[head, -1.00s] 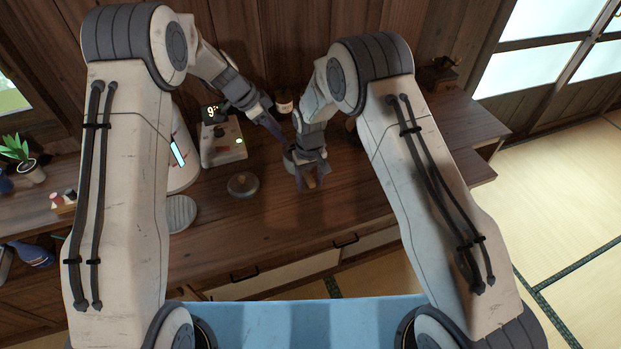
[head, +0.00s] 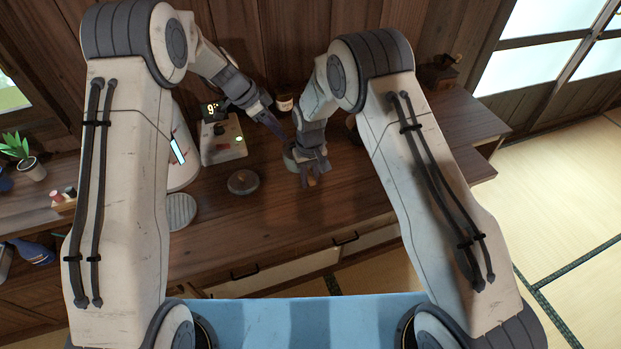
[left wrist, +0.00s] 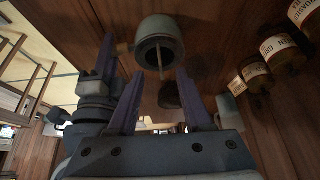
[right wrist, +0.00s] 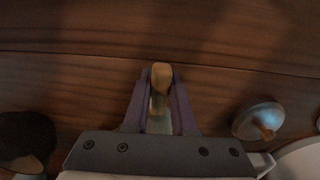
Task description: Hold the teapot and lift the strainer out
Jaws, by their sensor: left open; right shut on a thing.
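The teapot (head: 289,158) is small and grey-green, on the wooden counter, mostly hidden by my right gripper in the head view. My right gripper (head: 312,176) is shut on its wooden side handle, which shows between the fingers in the right wrist view (right wrist: 160,78). In the left wrist view the teapot (left wrist: 150,30) shows a dark round opening with a thin pale stick, apparently the strainer's handle (left wrist: 160,66), standing out of it. My left gripper (head: 283,136) is open beside the teapot. The stick lies beyond and between its fingertips (left wrist: 158,76). The strainer's bowl is hidden.
A round lid with a knob (head: 242,182) lies on the counter left of the teapot. A device with a lit display (head: 222,140) and a labelled jar (head: 284,103) stand behind. A ribbed round dish (head: 181,211) is further left. The counter's front is clear.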

